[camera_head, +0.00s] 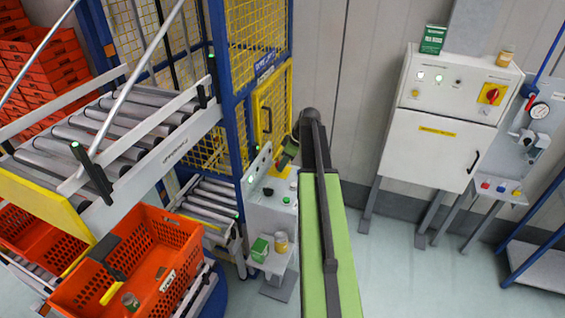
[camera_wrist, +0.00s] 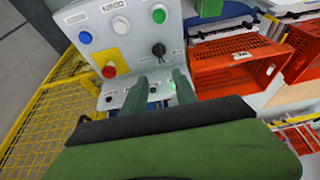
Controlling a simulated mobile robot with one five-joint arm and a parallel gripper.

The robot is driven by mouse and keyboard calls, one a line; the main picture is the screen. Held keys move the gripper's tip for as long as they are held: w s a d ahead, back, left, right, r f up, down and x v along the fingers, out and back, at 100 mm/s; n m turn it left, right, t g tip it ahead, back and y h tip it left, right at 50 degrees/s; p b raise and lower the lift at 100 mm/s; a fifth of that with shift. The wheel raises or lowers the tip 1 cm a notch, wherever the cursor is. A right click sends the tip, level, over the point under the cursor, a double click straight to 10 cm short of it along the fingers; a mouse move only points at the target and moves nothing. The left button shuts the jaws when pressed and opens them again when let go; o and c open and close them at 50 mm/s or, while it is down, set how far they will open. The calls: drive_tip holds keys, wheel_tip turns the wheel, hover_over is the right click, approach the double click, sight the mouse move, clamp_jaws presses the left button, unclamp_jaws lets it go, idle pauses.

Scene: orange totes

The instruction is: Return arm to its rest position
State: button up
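My arm (camera_head: 341,245) stretches forward from the lower middle of the head view, a light green link with a dark rail along it. It bends at a dark joint in front of the yellow cage. My gripper (camera_head: 287,155) hangs at its far end, close to a small white control box (camera_head: 270,213). In the wrist view the two dark green fingers of my gripper (camera_wrist: 156,82) stand apart with nothing between them. They point at the control box's panel (camera_wrist: 112,30), which has a red knob, green, white and blue buttons and a black switch. Contact cannot be told.
Orange totes (camera_head: 165,235) and roller conveyors (camera_head: 125,115) stand at the left. A yellow mesh cage (camera_head: 258,35) stands behind the control box. A white cabinet (camera_head: 430,150) and a gauge panel (camera_head: 520,130) are at the right. Floor between my arm and the cabinet is clear.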

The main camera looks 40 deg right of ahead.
drive_tip(key=s+a+f+m+g+b, duration=0.1)
drive_tip(key=a+f+b, duration=0.5)
drive_tip(key=a, duration=0.7)
drive_tip(key=s+a+f+m+g+h+b, duration=0.1)
drive_tip(key=s+a+f+m+b, duration=0.2)
drive_tip(key=s+a+f+b, duration=0.3)
drive_tip(key=s+a+f+m+g+h+b, duration=0.1)
drive_tip(key=a+f+b, duration=0.7)
drive_tip(key=a, duration=1.2)
wheel_tip(320, 180, down, 2)
drive_tip(key=shift+s+f+m+g, duration=0.2)
drive_tip(key=shift+s+m+g, duration=0.2)
drive_tip(key=shift+s+m, duration=0.55)
drive_tip(key=shift+s+n, duration=0.2)
drive_tip(key=shift+n, duration=0.05)
